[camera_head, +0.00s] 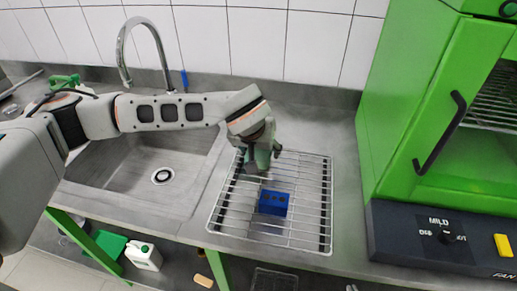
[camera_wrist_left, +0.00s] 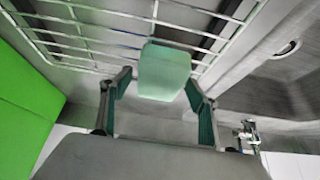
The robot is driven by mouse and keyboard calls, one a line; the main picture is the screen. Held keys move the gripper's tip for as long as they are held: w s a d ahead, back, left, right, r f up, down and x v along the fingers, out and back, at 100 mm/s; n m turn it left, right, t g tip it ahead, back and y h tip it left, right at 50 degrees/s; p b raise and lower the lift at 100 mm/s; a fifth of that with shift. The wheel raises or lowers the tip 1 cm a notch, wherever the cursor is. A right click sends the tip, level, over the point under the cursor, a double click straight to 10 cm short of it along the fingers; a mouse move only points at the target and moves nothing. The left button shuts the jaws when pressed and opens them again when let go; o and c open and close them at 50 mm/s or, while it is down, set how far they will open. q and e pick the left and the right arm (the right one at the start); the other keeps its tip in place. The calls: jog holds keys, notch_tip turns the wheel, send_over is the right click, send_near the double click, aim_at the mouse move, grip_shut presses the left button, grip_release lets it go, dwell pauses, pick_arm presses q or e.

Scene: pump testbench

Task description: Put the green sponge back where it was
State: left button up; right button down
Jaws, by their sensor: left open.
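The green sponge (camera_wrist_left: 165,72) is a pale green block in the left wrist view, between the two fingertips of my left gripper (camera_wrist_left: 160,88). It lies at the wire rack, but I cannot tell whether it touches the wires. The fingers are open, with a clear gap on the left side of the sponge and little or none on the right. In the head view my left gripper (camera_head: 262,158) points down over the rear part of the rack, and the sponge is mostly hidden by it. My right gripper is not in view.
The wire rack (camera_head: 229,219) bears a blue block with holes (camera_head: 273,203) in front of my gripper. A sink (camera_head: 140,190) with a tall tap (camera_head: 123,55) is at the left. A green oven (camera_head: 400,120) stands at the right. A white canister (camera_head: 144,256) is below the counter.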

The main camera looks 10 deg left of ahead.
pick_arm(q)
jog(key=shift+s+r, duration=0.15)
jog(key=shift+r, duration=0.4)
jog(key=v, duration=1.1)
jog(key=shift+s, duration=0.1)
